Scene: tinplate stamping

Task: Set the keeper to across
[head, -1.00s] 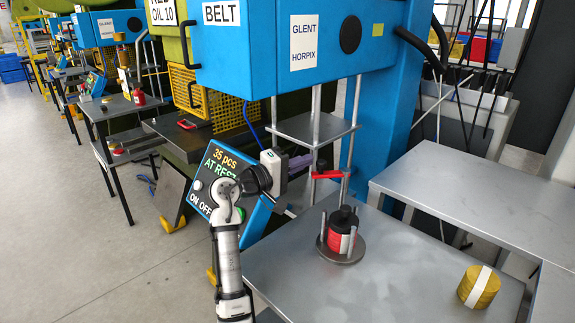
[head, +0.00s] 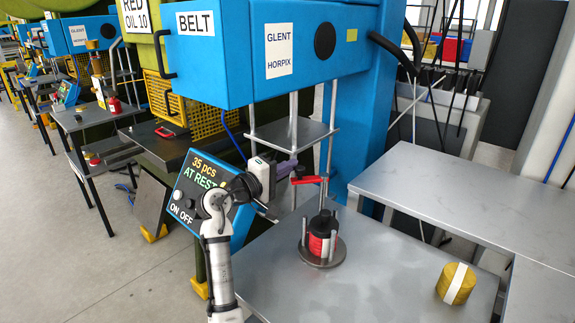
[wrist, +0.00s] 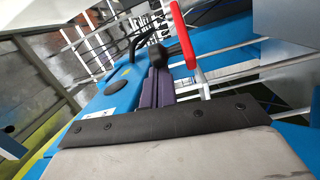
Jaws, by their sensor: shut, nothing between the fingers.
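The keeper appears to be the short red bar (head: 308,180) on the post at the front of the blue press, above the near table. In the head view it lies roughly level, across the post. In the wrist view the red bar (wrist: 182,35) stands to the right of my fingers, joined to a pale post. My gripper (head: 295,165) is shut and empty, its purple fingers pointing right, close to the bar's left end. In the wrist view the shut fingers (wrist: 155,62) end left of the bar. I cannot tell whether they touch it.
A round fixture (head: 322,257) with pegs holds a black and red stack on the metal table (head: 380,275). A yellow roll with a white band (head: 456,283) stands at the right. A sign panel (head: 200,187) reads "35 pcs AT REST". Press posts stand close to my gripper.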

